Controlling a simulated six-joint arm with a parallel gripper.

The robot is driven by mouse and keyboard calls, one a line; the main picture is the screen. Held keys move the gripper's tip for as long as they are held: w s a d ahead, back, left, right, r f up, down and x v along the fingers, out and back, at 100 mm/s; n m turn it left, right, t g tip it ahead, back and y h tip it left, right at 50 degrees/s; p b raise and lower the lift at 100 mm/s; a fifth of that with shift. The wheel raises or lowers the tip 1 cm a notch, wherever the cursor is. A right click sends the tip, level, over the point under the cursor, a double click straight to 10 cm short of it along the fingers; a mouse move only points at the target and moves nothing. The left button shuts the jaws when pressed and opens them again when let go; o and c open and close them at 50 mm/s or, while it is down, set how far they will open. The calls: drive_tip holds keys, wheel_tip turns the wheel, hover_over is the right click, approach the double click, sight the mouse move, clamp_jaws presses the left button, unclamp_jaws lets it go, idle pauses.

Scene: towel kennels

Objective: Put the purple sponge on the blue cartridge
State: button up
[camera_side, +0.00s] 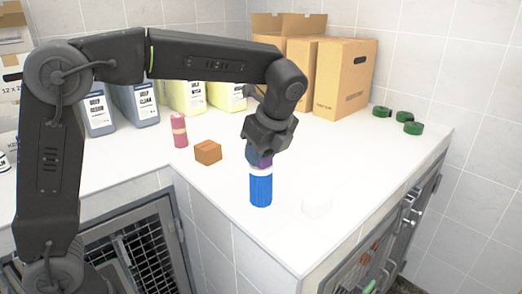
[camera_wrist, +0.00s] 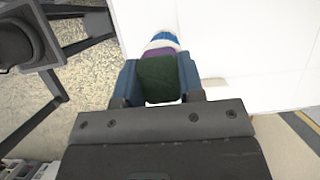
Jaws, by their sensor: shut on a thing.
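The blue cartridge (camera_side: 261,190) stands upright on the white counter, with a white band at its top. My gripper (camera_side: 260,158) points down right over it and is shut on the purple sponge (camera_side: 265,161). The sponge's lower part shows just above the cartridge's top; I cannot tell whether they touch. In the wrist view, my gripper's blue fingers (camera_wrist: 158,82) flank the dark green face of the sponge (camera_wrist: 160,78), with a purple strip beyond it. The blue and white cartridge (camera_wrist: 164,40) shows partly behind the sponge there.
A brown block (camera_side: 208,152) and a pink bottle (camera_side: 179,131) stand to the left. A white block (camera_side: 317,206) lies right of the cartridge, near the counter's front edge. Jugs and cardboard boxes (camera_side: 343,80) stand behind. Green rolls (camera_side: 413,128) lie at the far right.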

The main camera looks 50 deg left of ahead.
drive_tip(key=o, duration=0.9)
drive_tip(key=shift+f, duration=0.1)
drive_tip(key=v, duration=1.2)
drive_tip(key=shift+r, duration=0.25)
drive_tip(key=shift+s+a+f+n+t+h, duration=0.9)
drive_tip(key=shift+s+f+n, duration=1.35)
drive_tip(key=shift+s+n, duration=0.95)
drive_tip(key=shift+s+a+f+n+t+h, duration=0.65)
drive_tip(key=shift+s+a+f+n+t, duration=0.45)
drive_tip(key=shift+s+f+n, duration=2)
drive_tip(key=shift+s+a+f+n+t+h, duration=0.8)
drive_tip(key=shift+s+a+f+n, duration=0.55)
drive_tip(key=shift+s+n, duration=1.95)
drive_tip(key=shift+s+d+m, duration=0.1)
drive_tip(key=shift+s+m, duration=0.45)
drive_tip(key=shift+m, duration=0.05)
